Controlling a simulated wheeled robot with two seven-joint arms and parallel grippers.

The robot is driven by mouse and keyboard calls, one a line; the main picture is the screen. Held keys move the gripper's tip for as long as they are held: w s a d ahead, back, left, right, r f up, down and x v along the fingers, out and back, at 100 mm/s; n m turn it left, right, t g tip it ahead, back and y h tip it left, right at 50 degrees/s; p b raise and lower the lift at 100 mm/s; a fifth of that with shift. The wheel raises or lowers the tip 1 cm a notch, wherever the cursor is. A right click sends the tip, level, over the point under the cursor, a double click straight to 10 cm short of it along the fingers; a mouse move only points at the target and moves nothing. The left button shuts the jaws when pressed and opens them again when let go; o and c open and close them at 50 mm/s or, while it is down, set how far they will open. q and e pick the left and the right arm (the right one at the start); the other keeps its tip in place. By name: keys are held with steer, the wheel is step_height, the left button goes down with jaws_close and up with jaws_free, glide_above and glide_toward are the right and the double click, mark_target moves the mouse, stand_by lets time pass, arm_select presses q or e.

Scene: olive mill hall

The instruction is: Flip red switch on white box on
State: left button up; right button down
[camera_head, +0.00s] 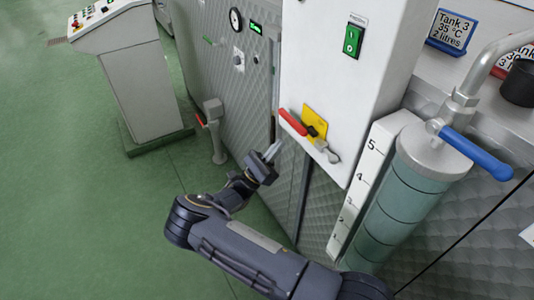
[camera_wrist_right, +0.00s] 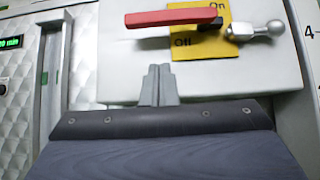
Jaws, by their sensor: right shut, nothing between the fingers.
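The white box (camera_head: 330,75) stands at the upper middle of the head view, and its lower part fills the top of the right wrist view (camera_wrist_right: 120,65). On its lower front is a yellow plate (camera_head: 315,120), marked "On" at the top and "Off" at lower left in the wrist view (camera_wrist_right: 205,45). The red switch handle (camera_head: 292,122) lies across this plate and points left, nearly level in the wrist view (camera_wrist_right: 170,17). My right gripper (camera_head: 272,151) is shut and empty, below and left of the handle, apart from it; its fingers (camera_wrist_right: 158,85) point up. My left gripper is out of view.
A metal ball-ended arm (camera_head: 328,152) sticks out right of the plate. A green rocker switch (camera_head: 352,40) is higher on the box. A clear cylinder (camera_head: 400,200) with a blue-handled valve (camera_head: 475,153) stands right.

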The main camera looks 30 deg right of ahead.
mark_target(297, 122)
steer(key=r+p, duration=0.1)
steer(key=r, duration=0.1)
steer(key=d+r, duration=0.1)
steer(key=r+p, duration=0.1)
steer(key=r, duration=0.1)
steer(key=shift+d+r+p, duration=0.3)
steer(key=shift+d, duration=0.1)
